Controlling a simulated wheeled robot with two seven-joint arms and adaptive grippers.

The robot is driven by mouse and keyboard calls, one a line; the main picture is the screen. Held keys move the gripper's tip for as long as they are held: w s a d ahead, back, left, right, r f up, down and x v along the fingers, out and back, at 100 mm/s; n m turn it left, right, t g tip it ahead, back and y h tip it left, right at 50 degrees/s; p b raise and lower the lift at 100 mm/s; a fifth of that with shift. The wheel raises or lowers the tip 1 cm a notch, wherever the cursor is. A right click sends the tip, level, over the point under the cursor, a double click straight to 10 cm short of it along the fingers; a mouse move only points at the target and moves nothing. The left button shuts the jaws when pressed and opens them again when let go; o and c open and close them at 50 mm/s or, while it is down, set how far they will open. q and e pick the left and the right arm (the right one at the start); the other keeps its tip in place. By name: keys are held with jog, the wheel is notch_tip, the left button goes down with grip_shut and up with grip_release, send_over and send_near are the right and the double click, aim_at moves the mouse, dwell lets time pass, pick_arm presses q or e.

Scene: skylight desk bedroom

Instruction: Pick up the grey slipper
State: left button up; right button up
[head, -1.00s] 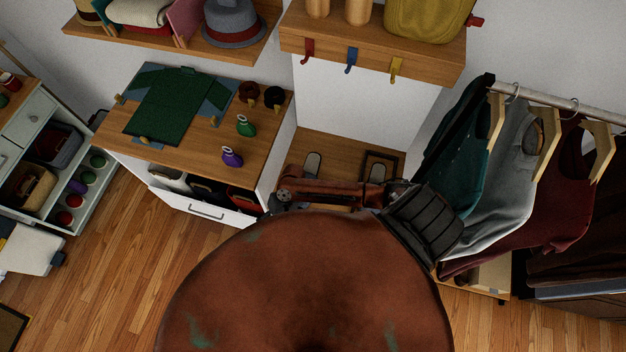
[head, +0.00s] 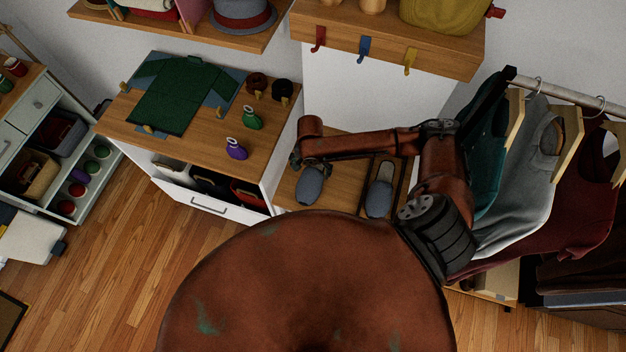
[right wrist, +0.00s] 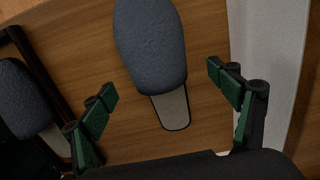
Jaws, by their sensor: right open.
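Two grey slippers lie on the wooden bench in the head view. One grey slipper (head: 309,188) is on bare wood at the left; the other (head: 379,198) lies in a dark-framed tray. My right gripper (head: 308,166) is over the heel end of the left one. In the right wrist view this slipper (right wrist: 150,45) shows its rounded grey top and a pale insole, between and beyond the open green-padded fingers (right wrist: 160,84). The fingers appear apart from it. The tray slipper (right wrist: 22,98) is at the left edge of that view. My left gripper is not in view.
The dresser (head: 200,125) with a folded green shirt and bottles stands left of the bench. Hanging clothes (head: 535,165) crowd the right side. A shelf with hooks (head: 388,35) is above the bench. A white panel (right wrist: 262,65) borders the bench in the wrist view.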

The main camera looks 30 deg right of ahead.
aim_at(312, 175)
jog(key=f, duration=0.6)
jog(key=shift+s+f, duration=0.25)
jog(key=shift+c, duration=0.7)
jog(key=c, duration=1.2)
jog(key=shift+r, duration=0.1)
